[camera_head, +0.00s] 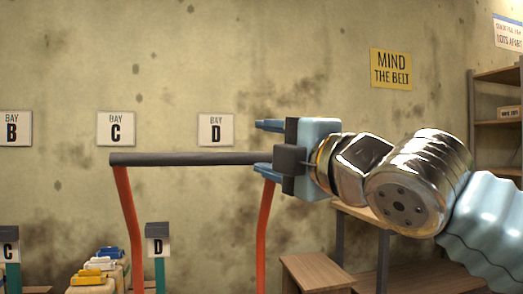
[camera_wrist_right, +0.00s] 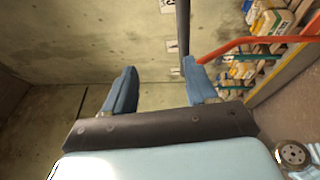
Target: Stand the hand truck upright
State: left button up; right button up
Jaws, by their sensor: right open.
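The hand truck shows as a dark handle bar (camera_head: 185,159) on two red tubes (camera_head: 128,210); its lower part is out of the head view. The bar looks level and the tubes run steeply down. My right gripper (camera_head: 262,148) is open at the bar's right end, with the bar close to its lower finger. In the right wrist view, the bar (camera_wrist_right: 183,30) reaches the tip of the right-hand finger of the gripper (camera_wrist_right: 160,85), and a red tube (camera_wrist_right: 262,42) runs off right. I cannot tell whether they touch. My left gripper is not in view.
Posts with signs C (camera_head: 9,252) and D (camera_head: 157,245) stand at lower left. Stacked sacks (camera_head: 97,275) sit between them. A wooden bench (camera_head: 315,272) and a shelf rack (camera_head: 498,120) are at right. Wall signs hang behind.

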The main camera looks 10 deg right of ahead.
jog(key=shift+s+d+r+p, duration=0.2)
jog(key=shift+s+d+r, duration=0.05)
jog(key=shift+s, duration=0.25)
jog(key=shift+s+d+r+p, duration=0.15)
jog(key=shift+s+d+r, duration=0.15)
jog(key=shift+s, duration=0.25)
jog(key=shift+s+d+r+p, duration=0.2)
jog(key=shift+s+r, duration=0.05)
jog(key=shift+s, duration=0.25)
